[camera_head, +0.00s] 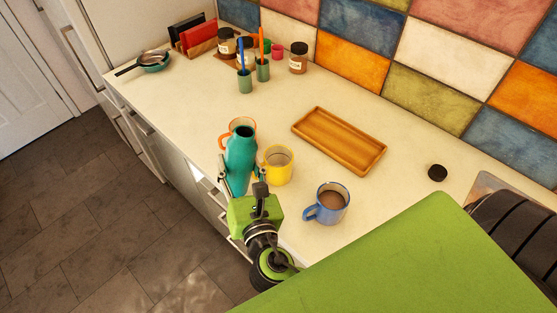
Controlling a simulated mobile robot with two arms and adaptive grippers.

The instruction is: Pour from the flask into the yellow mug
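The teal flask (240,161) stands roughly upright near the counter's front edge. The yellow mug (278,168) stands just right of it, upright, its handle toward the flask. The inside of the mug shows pale. My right gripper (241,182) is at the flask from the front, with a dark finger on each side of it. It appears shut on the flask's lower part. The flask's base is hidden by the gripper, so I cannot tell whether it touches the counter. My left gripper is not in view.
An orange mug (242,122) is partly hidden behind the flask. A blue mug (331,202) with brown liquid stands right of the yellow mug. A wooden tray (339,143) lies behind. Jars (298,60), green cups and a pan (154,62) stand farther back. My green arm link covers the lower right.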

